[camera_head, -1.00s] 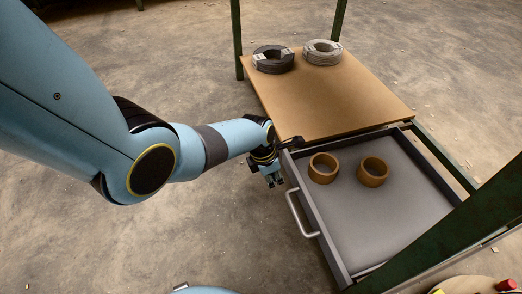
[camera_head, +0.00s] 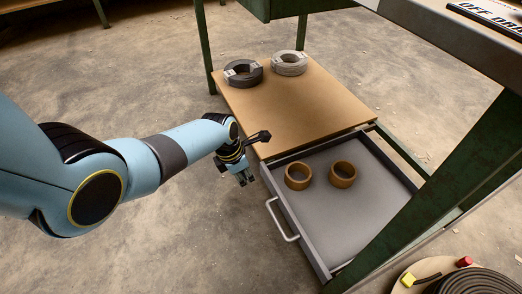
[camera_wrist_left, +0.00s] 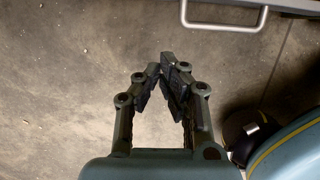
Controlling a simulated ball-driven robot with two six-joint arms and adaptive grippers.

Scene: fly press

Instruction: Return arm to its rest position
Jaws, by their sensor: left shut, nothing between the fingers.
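My left gripper (camera_head: 243,176) hangs at the end of the blue arm, just left of the open drawer and apart from it. In the left wrist view its fingers (camera_wrist_left: 166,72) meet at the tips with nothing between them, above bare concrete floor. The open grey drawer (camera_head: 355,225) has a pale bar handle (camera_head: 281,222) on its left side; the handle also shows at the top of the left wrist view (camera_wrist_left: 222,27). My right gripper is not in view.
Two brown tape rolls, one on the left (camera_head: 298,176) and one on the right (camera_head: 342,174), stand in the drawer. A dark coil (camera_head: 243,73) and a grey coil (camera_head: 289,63) lie on the wooden board (camera_head: 300,110). A green post (camera_head: 440,190) rises at right. The left floor is clear.

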